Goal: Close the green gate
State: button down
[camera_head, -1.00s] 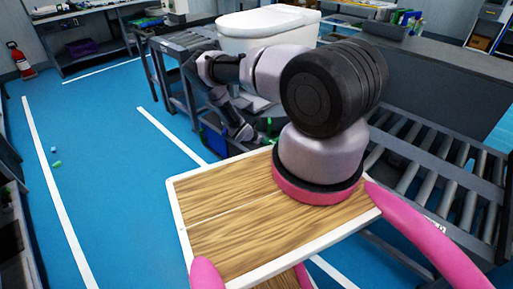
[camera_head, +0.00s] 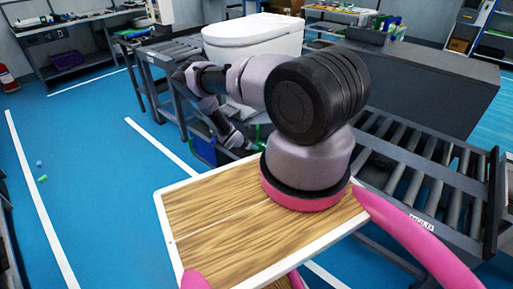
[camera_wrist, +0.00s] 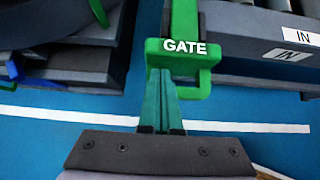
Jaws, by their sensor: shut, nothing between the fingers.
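The green gate (camera_wrist: 183,50), marked "GATE", shows in the wrist view at top centre, as a bracket-like green frame with an arm hanging on its right. Blue floor shows between the grey structures on either side of it. My gripper (camera_wrist: 165,75) points up the wrist view, its two teal fingers together, with the tips just below or inside the green frame. I cannot tell whether they touch it. In the head view a small green part (camera_head: 262,132) shows beyond my arm, under the toilet's line, and the gate's position is unclear there.
A white toilet (camera_head: 253,36) sits on the line behind my arm. A roller conveyor (camera_head: 415,165) stands on the right and a dark bench (camera_head: 425,88) behind it. Blue floor (camera_head: 90,170) is open on the left, with small bits lying on it.

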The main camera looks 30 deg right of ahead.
jog(key=a+f+v, duration=0.1)
jog(key=v, duration=1)
jog(key=w+a+r+m+y, duration=0.15)
jog(key=r+m, duration=0.25)
jog(key=r, duration=0.7)
jog(key=w+a+r+m+h, duration=0.1)
jog(key=w+a+r+m, duration=0.3)
jog(key=r, duration=0.7)
jog(key=s+r+m+y, duration=0.1)
jog(key=s+r+m, duration=0.25)
jog(key=r, duration=0.65)
jog(key=s+r+m+y, duration=0.25)
jog(key=r+m, duration=0.25)
jog(key=r, duration=0.6)
jog(key=s+a+r+m+t+y, duration=0.1)
jog(key=s+a+r+m+y, duration=0.15)
jog(key=s+r, duration=0.55)
jog(key=s+a+r+m+y, duration=0.1)
jog(key=s+r+m, duration=0.2)
jog(key=s+r, duration=0.5)
jog(key=s+a+r+m+t+y, duration=0.1)
jog(key=s+a+r+m, duration=0.1)
jog(key=s+r, duration=0.3)
jog(key=s+a+r+m+t+y, duration=0.2)
jog(key=s+a+r, duration=0.2)
jog(key=s, duration=0.5)
jog(key=shift+s+a+r, duration=0.2)
jog(key=shift+a+r, duration=0.05)
jog(key=shift+r, duration=0.15)
